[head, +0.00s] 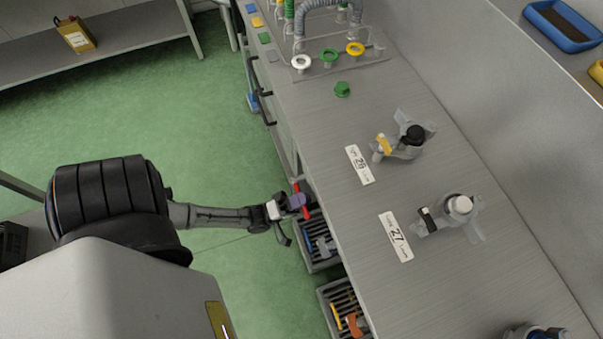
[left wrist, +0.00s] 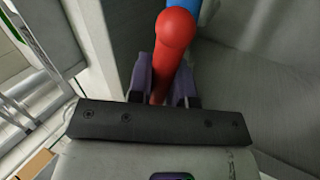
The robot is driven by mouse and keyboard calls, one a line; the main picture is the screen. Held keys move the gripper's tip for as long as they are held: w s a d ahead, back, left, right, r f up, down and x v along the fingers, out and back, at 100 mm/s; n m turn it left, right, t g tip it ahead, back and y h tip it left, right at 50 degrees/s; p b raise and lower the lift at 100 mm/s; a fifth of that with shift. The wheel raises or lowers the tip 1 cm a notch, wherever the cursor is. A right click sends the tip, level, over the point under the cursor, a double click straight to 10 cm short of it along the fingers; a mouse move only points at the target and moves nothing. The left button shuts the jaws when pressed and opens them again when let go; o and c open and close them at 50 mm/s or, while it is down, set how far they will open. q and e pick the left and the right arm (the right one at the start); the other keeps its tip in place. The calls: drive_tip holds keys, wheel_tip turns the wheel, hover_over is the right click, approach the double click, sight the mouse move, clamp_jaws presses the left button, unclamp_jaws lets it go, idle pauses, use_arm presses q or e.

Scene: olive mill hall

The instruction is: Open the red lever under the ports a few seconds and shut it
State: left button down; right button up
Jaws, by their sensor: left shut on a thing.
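The red lever (head: 305,202) sticks out at the front edge of the bench, below the bench top. In the left wrist view the red lever (left wrist: 174,45) runs between the fingers, its rounded end toward the camera. My left gripper (head: 297,202) is shut on the red lever. Its purple fingers (left wrist: 164,88) lie on both sides of it in the left wrist view. The ports (head: 328,57), with white, green and yellow rings, are at the far end of the bench. My right gripper is in neither view.
A blue part (left wrist: 208,14) is just behind the lever. Grey crates with tools (head: 316,245) stand below the bench edge. Clamp-like fixtures (head: 405,140) and labels 26 and 27 (head: 396,237) are on the bench top.

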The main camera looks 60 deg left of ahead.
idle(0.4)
use_arm(q)
drive_tip(key=c, duration=1)
unclamp_jaws()
drive_tip(key=shift+c, duration=0.2)
drive_tip(key=b+v, duration=0.1)
drive_tip(key=v, duration=1.2)
drive_tip(key=shift+s+f, duration=0.2)
drive_tip(key=shift+s, duration=0.15)
